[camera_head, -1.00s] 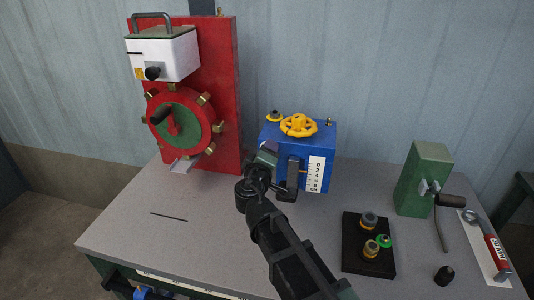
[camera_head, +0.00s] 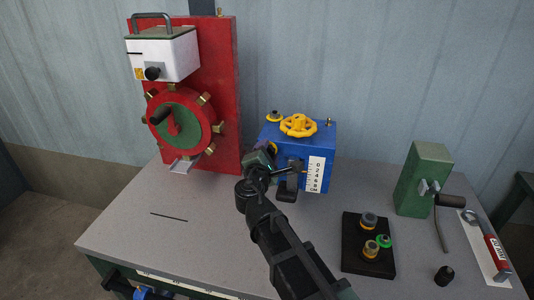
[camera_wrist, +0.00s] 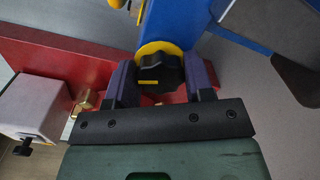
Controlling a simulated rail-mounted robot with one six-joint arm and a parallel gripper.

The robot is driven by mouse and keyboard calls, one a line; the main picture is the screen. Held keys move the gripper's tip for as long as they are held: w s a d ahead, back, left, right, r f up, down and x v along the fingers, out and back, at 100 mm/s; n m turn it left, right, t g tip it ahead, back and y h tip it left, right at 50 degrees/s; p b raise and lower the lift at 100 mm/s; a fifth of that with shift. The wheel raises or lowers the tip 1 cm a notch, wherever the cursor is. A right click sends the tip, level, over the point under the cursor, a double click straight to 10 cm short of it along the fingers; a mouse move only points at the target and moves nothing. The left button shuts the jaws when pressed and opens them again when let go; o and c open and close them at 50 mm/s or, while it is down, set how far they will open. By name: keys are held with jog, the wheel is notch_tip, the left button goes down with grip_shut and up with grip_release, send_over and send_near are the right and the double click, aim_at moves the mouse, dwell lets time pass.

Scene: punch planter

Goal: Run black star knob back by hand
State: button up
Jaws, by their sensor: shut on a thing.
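The black star knob (camera_wrist: 162,72) shows in the wrist view, with a yellow mark on its face and a yellow ring (camera_wrist: 158,48) behind it. It sits on the side of the blue box (camera_head: 325,142), which also shows in the wrist view (camera_wrist: 172,22). My gripper (camera_wrist: 160,80) has one finger on each side of the knob and is shut on it. In the head view, my gripper (camera_head: 266,157) is at the left side of the blue box, and the knob is hidden behind my arm there.
A yellow handwheel (camera_head: 298,125) tops the blue box, and a white scale (camera_head: 316,174) is on its front. A red panel (camera_head: 226,90) stands close on the left. A black tray (camera_head: 353,258) and a green crank block (camera_head: 422,180) are to the right. The front-left table is clear.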

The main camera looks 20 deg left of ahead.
jog(key=n, duration=0.6)
dwell(0.5)
jog(key=o, duration=0.9)
jog(key=shift+o, duration=0.2)
jog(key=shift+s, duration=0.1)
jog(key=s, duration=1)
jog(key=shift+s+d, duration=0.3)
jog(key=shift+d, duration=0.1)
